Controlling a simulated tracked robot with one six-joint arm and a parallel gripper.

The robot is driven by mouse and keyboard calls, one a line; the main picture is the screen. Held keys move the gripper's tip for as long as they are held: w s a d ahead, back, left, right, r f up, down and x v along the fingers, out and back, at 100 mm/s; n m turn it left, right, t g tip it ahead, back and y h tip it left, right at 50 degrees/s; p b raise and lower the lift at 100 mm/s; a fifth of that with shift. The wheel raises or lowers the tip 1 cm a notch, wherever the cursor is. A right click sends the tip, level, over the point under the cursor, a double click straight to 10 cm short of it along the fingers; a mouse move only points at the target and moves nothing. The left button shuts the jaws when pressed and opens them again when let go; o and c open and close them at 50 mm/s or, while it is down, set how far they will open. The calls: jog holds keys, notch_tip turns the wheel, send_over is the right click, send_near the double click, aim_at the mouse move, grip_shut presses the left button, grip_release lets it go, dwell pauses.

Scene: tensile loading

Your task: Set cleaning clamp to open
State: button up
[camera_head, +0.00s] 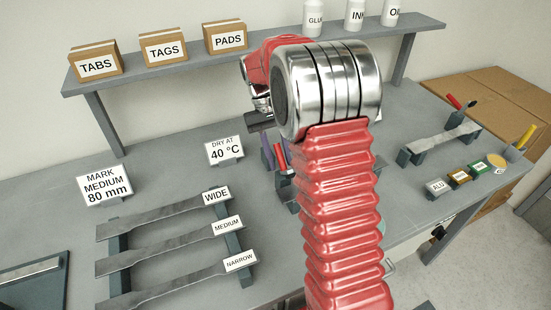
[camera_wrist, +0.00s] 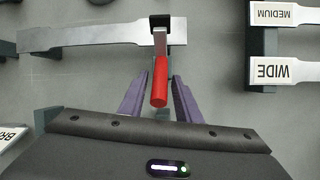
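The cleaning clamp (camera_wrist: 160,40) has a pale metal bar with a red handle (camera_wrist: 160,82). The bar lies across one end of a flat grey metal specimen (camera_wrist: 90,36) in the wrist view. My gripper (camera_wrist: 158,92) has its two purple fingers apart, one on each side of the red handle, with gaps visible. I cannot tell whether the fingertips are level with the handle. In the head view, a bit of red handle (camera_head: 281,157) shows beside a purple finger (camera_head: 268,155); my red arm hides most of the clamp.
Specimens labelled WIDE (camera_head: 216,196), MEDIUM (camera_head: 227,227) and NARROW (camera_head: 239,261) lie on a rack to the left. Signs (camera_head: 224,150) stand behind. A shelf (camera_head: 255,62) with boxes and bottles is above. Another specimen stand (camera_head: 440,140) and small labelled blocks (camera_head: 460,177) are at right.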

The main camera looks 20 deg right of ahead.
jog(key=shift+o, duration=0.3)
jog(key=shift+d, duration=0.1)
jog(key=v, duration=1.3)
jog(key=shift+r, duration=0.35)
jog(key=shift+w, duration=0.1)
jog(key=shift+c, duration=0.7)
